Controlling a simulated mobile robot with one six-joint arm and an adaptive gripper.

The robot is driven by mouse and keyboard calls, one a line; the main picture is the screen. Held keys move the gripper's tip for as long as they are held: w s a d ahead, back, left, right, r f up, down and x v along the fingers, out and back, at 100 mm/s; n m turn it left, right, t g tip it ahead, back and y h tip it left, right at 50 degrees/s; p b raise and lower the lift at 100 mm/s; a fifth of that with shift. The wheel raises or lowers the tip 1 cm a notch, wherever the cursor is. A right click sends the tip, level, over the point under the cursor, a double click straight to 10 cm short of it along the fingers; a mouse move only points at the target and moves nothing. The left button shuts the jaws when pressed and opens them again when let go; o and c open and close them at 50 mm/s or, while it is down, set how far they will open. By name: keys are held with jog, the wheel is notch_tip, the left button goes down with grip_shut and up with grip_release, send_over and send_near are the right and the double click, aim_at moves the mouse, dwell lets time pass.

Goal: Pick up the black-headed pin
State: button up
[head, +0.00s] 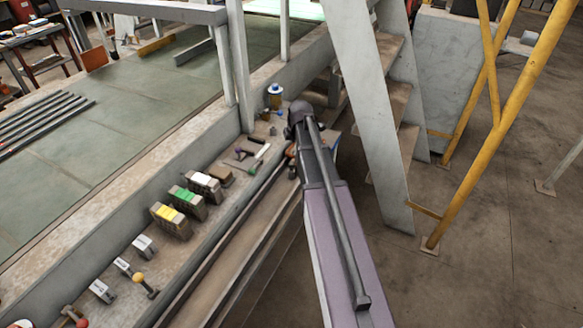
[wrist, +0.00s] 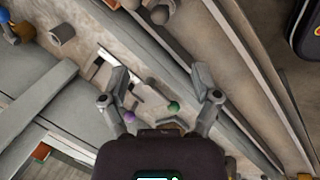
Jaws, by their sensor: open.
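My gripper (wrist: 160,78) is open in the wrist view, its two fingers spread over a dusty ledge with nothing held between them. A green ball head (wrist: 173,106) and a purple ball head (wrist: 128,116) lie low between and beside the fingers. I cannot make out a clearly black-headed pin in either view. In the head view my arm hides most of my gripper, and small tools (head: 250,155) lie on the ledge to its left.
Blocks with yellow (head: 170,213), green (head: 188,196) and white (head: 203,181) tops stand on the ledge. A yellow-balled pin (head: 140,280) stands nearer. A grey staircase (head: 370,110) rises to the right.

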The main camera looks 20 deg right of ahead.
aim_at(292, 162)
jog(key=b+x, duration=0.8)
jog(key=shift+w+f, duration=0.1)
jog(key=shift+f, duration=0.2)
dwell(0.4)
dwell(0.4)
jog(key=b+x, duration=0.3)
jog(key=shift+d+f, duration=0.2)
jog(key=shift+d, duration=0.05)
jog(key=shift+b+x, duration=0.9)
jog(key=shift+b, duration=0.2)
grip_shut()
